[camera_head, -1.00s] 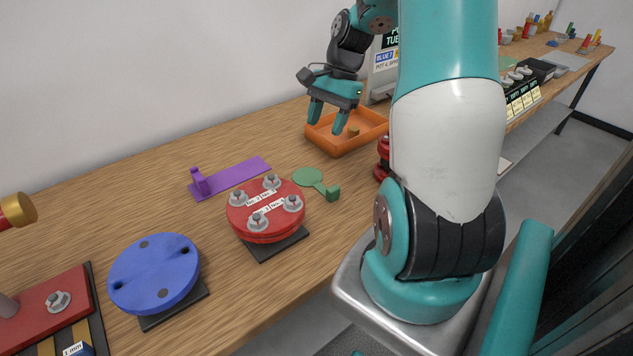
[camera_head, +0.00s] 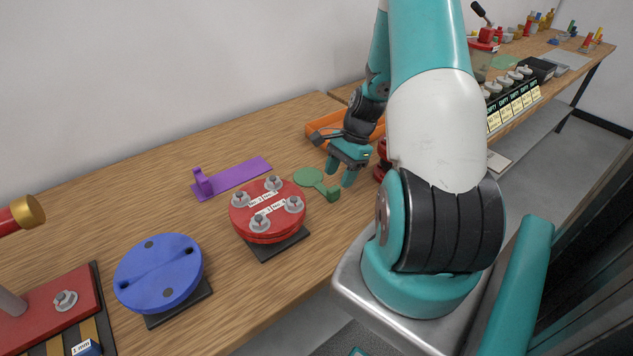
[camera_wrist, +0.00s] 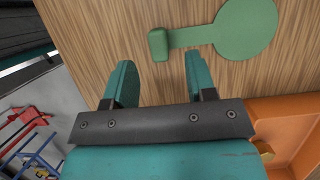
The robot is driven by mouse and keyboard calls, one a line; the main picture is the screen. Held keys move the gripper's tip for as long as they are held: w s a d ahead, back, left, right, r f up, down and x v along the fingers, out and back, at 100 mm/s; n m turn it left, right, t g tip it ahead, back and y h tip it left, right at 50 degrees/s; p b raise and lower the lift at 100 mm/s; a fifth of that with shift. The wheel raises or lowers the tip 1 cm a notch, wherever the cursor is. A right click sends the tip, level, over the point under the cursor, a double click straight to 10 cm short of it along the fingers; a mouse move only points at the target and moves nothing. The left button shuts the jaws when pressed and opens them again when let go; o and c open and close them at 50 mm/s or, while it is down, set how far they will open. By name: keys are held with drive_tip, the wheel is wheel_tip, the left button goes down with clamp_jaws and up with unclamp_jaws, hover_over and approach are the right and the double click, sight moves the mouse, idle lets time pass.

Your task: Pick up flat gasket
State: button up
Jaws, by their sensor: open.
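The flat gasket appears to be the green flat disc with a narrow neck and a raised end block (camera_head: 309,177). It lies on the wooden table, right of the red flange. In the wrist view the green gasket (camera_wrist: 247,30) shows its disc at upper right and its block at upper middle. My gripper (camera_head: 340,171) is near the block end. In the wrist view my gripper (camera_wrist: 160,77) is open and empty, with the block just beyond the gap between its fingertips, apart from them. The height of the fingertips above the table is hard to tell.
An orange tray (camera_head: 319,132) stands behind my gripper; it holds a small yellowish item in the wrist view. A red bolted flange (camera_head: 240,219) stands left of the gasket, with a purple strip (camera_head: 238,175) behind it. A blue disc (camera_head: 140,280) is farther left.

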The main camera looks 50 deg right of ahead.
sight(331, 190)
drive_tip(key=a+f+p, duration=0.1)
drive_tip(key=f, duration=0.1)
drive_tip(key=a+f, duration=0.1)
drive_tip(key=shift+w+a+f+p, duration=0.2)
drive_tip(key=shift+a+f+p, duration=0.15)
drive_tip(key=shift+a+f, duration=0.1)
drive_tip(key=shift+f, duration=0.25)
drive_tip(key=shift+c, duration=0.5)
clamp_jaws()
